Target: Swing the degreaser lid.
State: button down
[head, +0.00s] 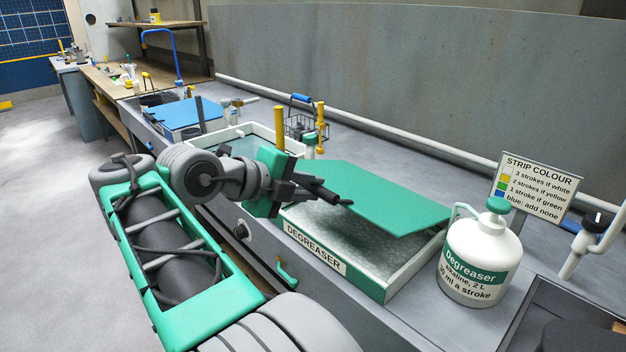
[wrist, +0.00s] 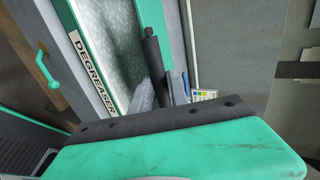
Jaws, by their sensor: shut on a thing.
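The degreaser tank (head: 385,285) is a pale box with a DEGREASER label on its front; the label also shows in the wrist view (wrist: 91,72). Its flat green lid (head: 385,195) is raised and tilted above the tank, so the mottled grey interior shows below it. My gripper (head: 330,195) is at the lid's left edge, shut on a dark, bar-like handle. In the wrist view the dark handle (wrist: 154,62) stands between the grey fingers of my gripper (wrist: 163,92). The far side of the grip is hidden.
A white degreaser jug (head: 480,265) with a green cap stands right of the tank, near the strip colour sign (head: 537,183). Another open tank with a yellow post (head: 279,128) and a wire basket (head: 300,127) lie behind my gripper. A green handle (head: 287,272) juts from the bench front.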

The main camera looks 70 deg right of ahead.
notch_tip(320, 180, down, 6)
jog(key=a+b, duration=0.1)
jog(key=shift+w+a+b, duration=0.3)
jog(key=shift+w+a, duration=0.05)
jog(key=shift+w, duration=0.05)
jog(key=shift+f, duration=0.1)
jog(key=c, duration=1.2)
grip_release()
jog(key=p+v, duration=0.8)
jog(key=p, duration=0.6)
